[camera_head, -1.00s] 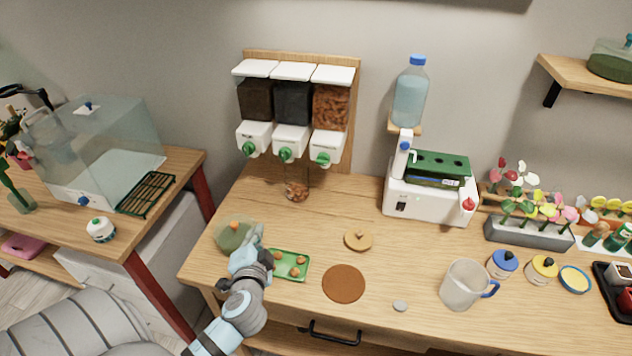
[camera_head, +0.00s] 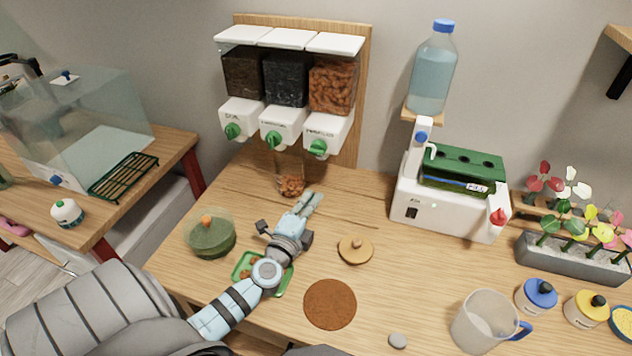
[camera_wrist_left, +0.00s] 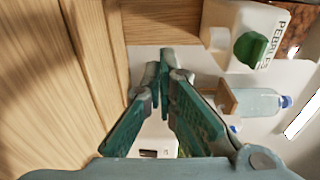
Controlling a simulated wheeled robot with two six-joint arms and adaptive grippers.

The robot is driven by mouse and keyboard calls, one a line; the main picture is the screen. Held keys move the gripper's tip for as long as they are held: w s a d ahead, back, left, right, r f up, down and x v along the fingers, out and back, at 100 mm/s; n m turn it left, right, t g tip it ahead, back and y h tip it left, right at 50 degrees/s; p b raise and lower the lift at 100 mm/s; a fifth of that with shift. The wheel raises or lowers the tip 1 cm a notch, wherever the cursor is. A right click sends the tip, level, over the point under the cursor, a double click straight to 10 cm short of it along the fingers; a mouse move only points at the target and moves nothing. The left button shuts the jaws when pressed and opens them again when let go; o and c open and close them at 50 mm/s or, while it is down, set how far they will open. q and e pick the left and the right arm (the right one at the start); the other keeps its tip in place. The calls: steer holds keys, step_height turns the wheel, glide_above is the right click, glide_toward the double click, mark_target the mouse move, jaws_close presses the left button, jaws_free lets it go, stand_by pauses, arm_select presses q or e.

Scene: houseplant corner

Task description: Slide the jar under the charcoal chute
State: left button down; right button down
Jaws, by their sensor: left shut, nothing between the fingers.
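The clear jar (camera_head: 291,185) stands upright on the table in front of the dispenser, with brown pebbles in its bottom. In the head view it lies below the charcoal chute (camera_head: 278,128) and the pebbles chute (camera_head: 321,132), between their centres; I cannot tell its exact alignment. My left gripper (camera_head: 313,198) is shut and empty, its fingertips close to the jar's right front side; contact is unclear. In the left wrist view the closed fingers (camera_wrist_left: 163,62) show with the pebbles chute (camera_wrist_left: 252,38) at upper right; the jar is not visible there.
A green glass bowl (camera_head: 210,238) stands left of my left arm, which covers part of a green tray (camera_head: 243,262). A wooden lid (camera_head: 355,250) and a brown disc (camera_head: 330,304) lie to the right. A white machine (camera_head: 450,205) stands farther right.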

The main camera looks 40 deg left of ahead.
mark_target(290, 174)
arm_select(q)
steer(key=x, duration=0.9)
steer(key=shift+w+a+b, duration=0.1)
steer(key=shift+w+b, duration=0.2)
steer(key=shift+b, duration=0.05)
steer(key=s+a, duration=0.1)
steer(key=a, duration=0.1)
steer(key=shift+s+a+r, duration=0.1)
steer(key=shift+s+a, duration=0.25)
steer(key=shift+a, duration=0.05)
steer(key=shift+s+a, duration=0.25)
steer(key=shift+a, duration=0.05)
